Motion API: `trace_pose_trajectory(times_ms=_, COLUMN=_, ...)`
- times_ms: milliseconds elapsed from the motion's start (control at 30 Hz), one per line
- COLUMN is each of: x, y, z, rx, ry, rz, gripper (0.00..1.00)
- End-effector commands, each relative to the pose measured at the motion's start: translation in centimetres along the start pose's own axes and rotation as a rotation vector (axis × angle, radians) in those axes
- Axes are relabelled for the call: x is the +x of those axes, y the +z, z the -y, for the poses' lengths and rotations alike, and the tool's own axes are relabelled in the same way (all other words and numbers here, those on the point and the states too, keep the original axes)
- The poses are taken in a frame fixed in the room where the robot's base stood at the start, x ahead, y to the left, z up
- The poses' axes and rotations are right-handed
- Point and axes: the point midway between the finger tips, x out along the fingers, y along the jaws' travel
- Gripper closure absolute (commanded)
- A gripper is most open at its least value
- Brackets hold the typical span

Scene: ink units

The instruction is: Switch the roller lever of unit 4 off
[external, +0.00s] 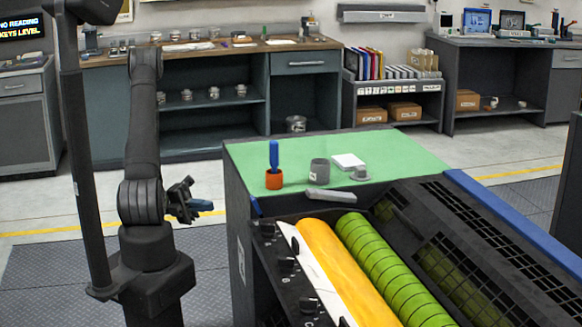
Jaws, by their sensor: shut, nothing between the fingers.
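The ink unit (258,285) stands right of my arm. It has a yellow-orange roller (345,270) and a green roller (395,270) with dark bands. Small dark levers or knobs, one at the back (267,229), one in the middle (285,263) and one nearer (309,304), sit along its dark left side panel. I cannot read which unit this is or tell which one is the roller lever of unit 4. My gripper (190,206) is shut and empty, left of the unit's cabinet and apart from it.
A green top (235,155) behind the rollers holds a blue-handled tool in an orange holder (274,178), a grey mug (319,171), a white pad (348,161) and a small cup (360,172). A light grey bar (330,195) lies at its front edge. Dark grilles (470,240) flank the right.

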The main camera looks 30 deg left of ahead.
Motion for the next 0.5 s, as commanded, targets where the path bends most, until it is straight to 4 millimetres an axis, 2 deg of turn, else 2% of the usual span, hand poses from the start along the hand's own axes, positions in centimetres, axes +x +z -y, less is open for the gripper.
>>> trace_pose_trajectory(times_ms=67, x=-0.7, y=0.0, z=0.0, rx=0.002, ry=0.001, rz=0.003, gripper=1.00)
trace_pose_trajectory(times_ms=500, x=3.2, y=-0.1, z=0.1, rx=-0.002, ry=-0.002, rz=-0.005, gripper=1.00)
